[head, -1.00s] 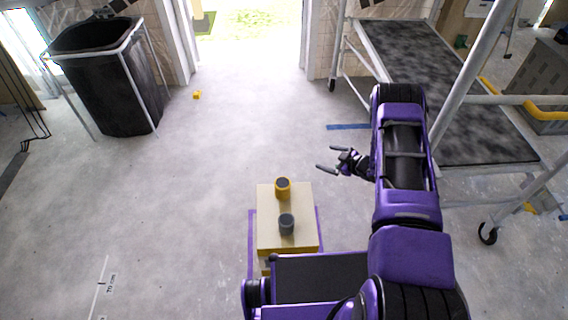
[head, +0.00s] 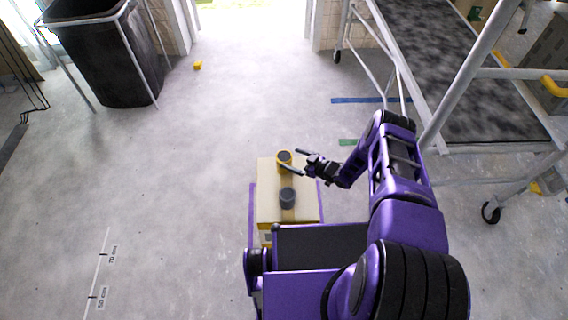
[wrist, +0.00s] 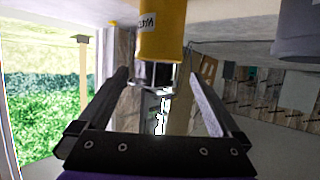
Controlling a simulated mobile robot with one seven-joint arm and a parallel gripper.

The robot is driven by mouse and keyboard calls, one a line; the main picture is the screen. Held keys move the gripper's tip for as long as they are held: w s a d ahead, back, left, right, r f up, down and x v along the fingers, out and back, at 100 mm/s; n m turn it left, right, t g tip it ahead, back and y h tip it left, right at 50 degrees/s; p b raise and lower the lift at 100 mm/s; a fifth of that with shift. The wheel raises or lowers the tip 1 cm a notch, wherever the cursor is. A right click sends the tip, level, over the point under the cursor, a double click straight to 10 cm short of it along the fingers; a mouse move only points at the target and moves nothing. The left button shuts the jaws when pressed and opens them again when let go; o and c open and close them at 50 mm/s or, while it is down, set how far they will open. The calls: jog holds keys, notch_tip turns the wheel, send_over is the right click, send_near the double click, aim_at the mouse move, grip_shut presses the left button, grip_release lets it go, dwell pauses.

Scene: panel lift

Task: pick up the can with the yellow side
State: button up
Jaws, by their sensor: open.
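The can with the yellow side (head: 284,161) stands upright near the far edge of a pale box top, its top dark. In the wrist view the yellow can (wrist: 162,28) shows at the top of the picture, with part of a label. My gripper (head: 293,160) is open beside it, reaching in from the right. In the wrist view my open fingers (wrist: 158,75) point toward the can, which lines up with the gap between them. I cannot tell whether the can is inside the jaws. A dark grey can (head: 287,199) stands nearer on the box.
The pale box (head: 267,212) has purple tape around it on the floor. A black bin (head: 112,60) stands at the left, with a small yellow block (head: 198,65) on the floor. A wheeled scaffold (head: 440,130) is at the right. The middle floor is clear.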

aim_at(283, 155)
jog(key=shift+f+b+x, duration=0.15)
jog(key=shift+b+x, duration=0.2)
jog(key=shift+x, duration=1.15)
jog(key=shift+f+b+x, duration=0.1)
jog(key=shift+b+x, duration=0.25)
jog(key=shift+x, duration=1.1)
jog(key=shift+d, duration=0.15)
jog(key=shift+c, duration=0.2)
jog(key=c, duration=1.2)
jog(key=shift+c, duration=0.9)
jog(key=shift+r, duration=0.1)
